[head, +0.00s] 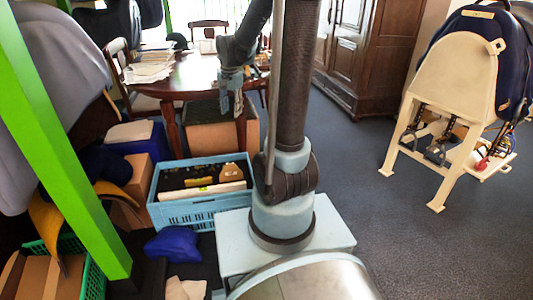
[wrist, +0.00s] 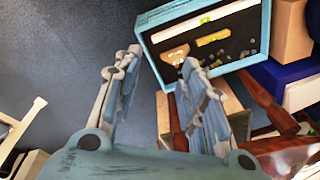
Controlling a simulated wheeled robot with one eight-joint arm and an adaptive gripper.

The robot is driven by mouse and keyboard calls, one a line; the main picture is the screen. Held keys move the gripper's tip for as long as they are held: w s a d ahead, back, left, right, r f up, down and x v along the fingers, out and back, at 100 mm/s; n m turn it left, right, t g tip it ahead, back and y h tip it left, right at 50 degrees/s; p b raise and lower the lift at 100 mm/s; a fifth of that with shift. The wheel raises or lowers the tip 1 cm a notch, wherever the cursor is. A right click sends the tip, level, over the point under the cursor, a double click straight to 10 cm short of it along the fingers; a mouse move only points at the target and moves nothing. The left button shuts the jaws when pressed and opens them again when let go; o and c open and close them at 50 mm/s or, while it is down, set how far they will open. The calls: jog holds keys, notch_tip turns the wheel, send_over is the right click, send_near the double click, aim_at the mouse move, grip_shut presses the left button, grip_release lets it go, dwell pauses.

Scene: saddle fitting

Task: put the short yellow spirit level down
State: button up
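A short yellow bar, which looks like the short yellow spirit level (wrist: 213,37), lies in the blue crate (wrist: 147,45). In the head view the yellow level (head: 199,181) shows small inside the same crate (head: 190,213), behind a long white piece. My gripper (wrist: 152,62) is open in the wrist view, with its two fingers wide apart and nothing between them. In the head view my gripper (head: 231,104) hangs in front of the table, above and beyond the crate, apart from the level.
The crate also holds a long white piece (wrist: 208,20), a tan wooden piece (wrist: 175,55) and small dark items. A round wooden table (head: 180,85) and cardboard box (head: 207,130) stand behind it. A saddle stand (head: 447,75) stands right. The floor between is clear.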

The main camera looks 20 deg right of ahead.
jog(key=s+d+f+n, duration=0.1)
jog(key=s+d+n, duration=0.1)
jog(key=s, duration=0.7)
jog(key=s+d+f+n, duration=0.2)
jog(key=s+d+n, duration=0.1)
jog(key=s, duration=0.6)
jog(key=s+d+f+n, duration=0.2)
jog(key=s, duration=0.7)
jog(key=shift+d+f+n+t, duration=0.2)
jog(key=shift+d+n+t, duration=0.1)
jog(key=shift+d+t, duration=0.1)
